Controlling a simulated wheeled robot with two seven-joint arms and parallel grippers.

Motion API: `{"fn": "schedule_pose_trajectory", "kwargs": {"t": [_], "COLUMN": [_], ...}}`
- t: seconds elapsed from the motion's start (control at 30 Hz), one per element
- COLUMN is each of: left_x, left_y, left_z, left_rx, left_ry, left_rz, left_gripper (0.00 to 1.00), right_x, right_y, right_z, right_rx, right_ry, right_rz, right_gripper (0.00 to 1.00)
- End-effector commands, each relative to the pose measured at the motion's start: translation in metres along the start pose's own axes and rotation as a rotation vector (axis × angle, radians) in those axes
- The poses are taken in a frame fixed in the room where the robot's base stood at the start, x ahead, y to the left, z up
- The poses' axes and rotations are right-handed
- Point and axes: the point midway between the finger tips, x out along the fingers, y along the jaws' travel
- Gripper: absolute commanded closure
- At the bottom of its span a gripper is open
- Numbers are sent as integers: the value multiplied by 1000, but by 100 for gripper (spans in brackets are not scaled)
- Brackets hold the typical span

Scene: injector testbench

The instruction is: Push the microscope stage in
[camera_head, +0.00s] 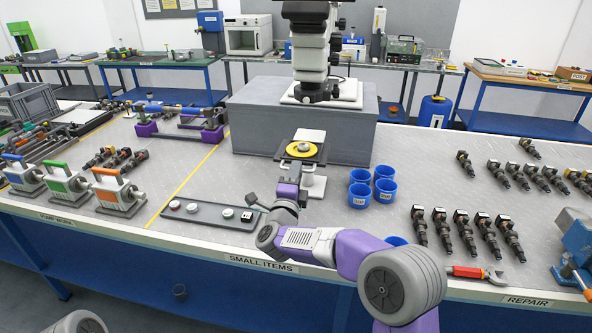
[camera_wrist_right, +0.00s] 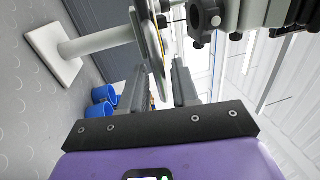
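The microscope (camera_head: 311,50) stands upright on a grey block at the back middle of the bench. My right gripper (camera_head: 290,178) is at the stage's near side, just below the disc. In the wrist view its fingers (camera_wrist_right: 160,75) are apart, close to the disc; contact is unclear. My left gripper is out of view.
Several blue cups (camera_head: 360,194) stand right of the stage. A dark tray of small items (camera_head: 210,215) lies to the left front. The grey block (camera_head: 255,130) rises behind the stage.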

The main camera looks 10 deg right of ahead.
Motion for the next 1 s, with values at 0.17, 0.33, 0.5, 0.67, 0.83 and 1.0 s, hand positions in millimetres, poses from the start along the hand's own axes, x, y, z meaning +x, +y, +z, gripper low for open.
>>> {"fn": "schedule_pose_trajectory", "kwargs": {"t": [0.17, 0.33, 0.5, 0.67, 0.83, 1.0], "left_x": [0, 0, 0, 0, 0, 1], "left_y": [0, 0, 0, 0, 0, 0], "left_z": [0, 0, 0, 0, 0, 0], "left_rx": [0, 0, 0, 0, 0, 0], "left_ry": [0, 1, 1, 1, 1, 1], "left_rz": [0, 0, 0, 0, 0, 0], "left_gripper": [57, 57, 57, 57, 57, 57], "right_x": [14, 17, 16, 16, 16, 18], "right_y": [0, 0, 0, 0, 0, 0], "right_z": [0, 0, 0, 0, 0, -2], "right_rx": [-1, -2, -2, -1, -1, -2], "right_ry": [-2, -2, -2, -2, -2, 2], "right_rz": [0, -1, -1, -1, -1, -1], "right_gripper": [70, 70, 73, 98, 100, 100]}}
